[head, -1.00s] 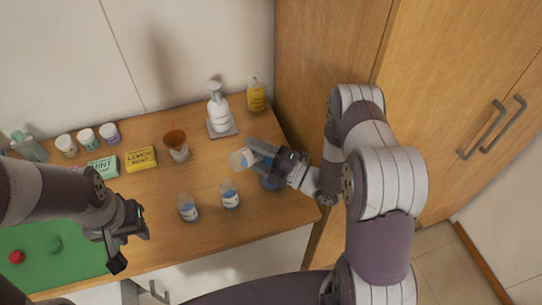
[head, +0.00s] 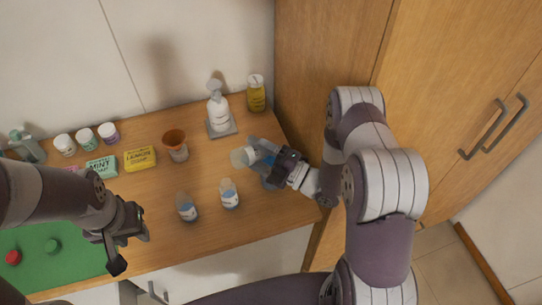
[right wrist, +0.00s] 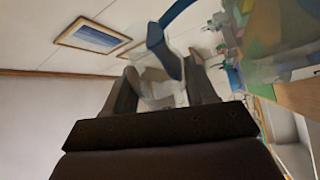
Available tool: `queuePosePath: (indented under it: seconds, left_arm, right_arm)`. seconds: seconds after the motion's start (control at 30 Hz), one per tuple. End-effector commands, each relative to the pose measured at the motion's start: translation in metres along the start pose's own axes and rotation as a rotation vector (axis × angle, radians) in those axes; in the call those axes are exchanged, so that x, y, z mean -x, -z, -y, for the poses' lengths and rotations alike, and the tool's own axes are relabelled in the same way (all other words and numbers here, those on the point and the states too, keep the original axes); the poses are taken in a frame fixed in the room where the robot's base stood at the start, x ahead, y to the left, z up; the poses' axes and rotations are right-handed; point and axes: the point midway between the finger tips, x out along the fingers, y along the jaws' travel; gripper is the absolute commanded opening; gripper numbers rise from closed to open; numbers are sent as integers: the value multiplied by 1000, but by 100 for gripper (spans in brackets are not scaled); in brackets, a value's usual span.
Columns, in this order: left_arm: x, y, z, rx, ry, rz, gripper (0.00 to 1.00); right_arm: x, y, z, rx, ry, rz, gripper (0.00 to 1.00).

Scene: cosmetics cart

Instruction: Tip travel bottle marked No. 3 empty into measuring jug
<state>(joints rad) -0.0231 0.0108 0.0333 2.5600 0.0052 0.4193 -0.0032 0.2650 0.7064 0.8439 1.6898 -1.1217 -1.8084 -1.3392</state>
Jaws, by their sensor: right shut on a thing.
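My right gripper (head: 277,161) is shut on a clear travel bottle (head: 243,157), held tilted above the right part of the counter, its clear end toward the left. The bottle's number cannot be read. In the right wrist view my fingers (right wrist: 160,92) are around something clear, with a blue curved band (right wrist: 165,45) beyond. A blue thing (head: 269,183) shows partly behind the right gripper; I cannot tell whether it belongs to the measuring jug. Two similar bottles with blue contents, one (head: 187,207) and another (head: 229,194), stand upright nearby. My left gripper (head: 130,245) is open and empty.
A brown-topped cup (head: 175,146), a yellow soap box (head: 139,159) and a mint box (head: 101,167) stand left of centre. A white pump bottle (head: 218,110) on a grey plate and a yellow bottle (head: 256,94) stand at the back. A green mat (head: 60,265) lies front left.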

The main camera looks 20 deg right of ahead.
Motion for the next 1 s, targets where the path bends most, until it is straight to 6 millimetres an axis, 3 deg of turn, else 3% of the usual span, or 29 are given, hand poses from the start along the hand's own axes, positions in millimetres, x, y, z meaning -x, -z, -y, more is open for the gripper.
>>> queuePosePath:
  seconds: [0.63, 1.0]
  left_arm:
    - [-8, -1, 0, 0, 0, 0, 38]
    - [-12, -1, 0, 0, 0, 0, 38]
  right_arm:
    - [1, -3, 1, -76, -32, 5, 23]
    - [3, -8, -8, -238, -99, 16, 23]
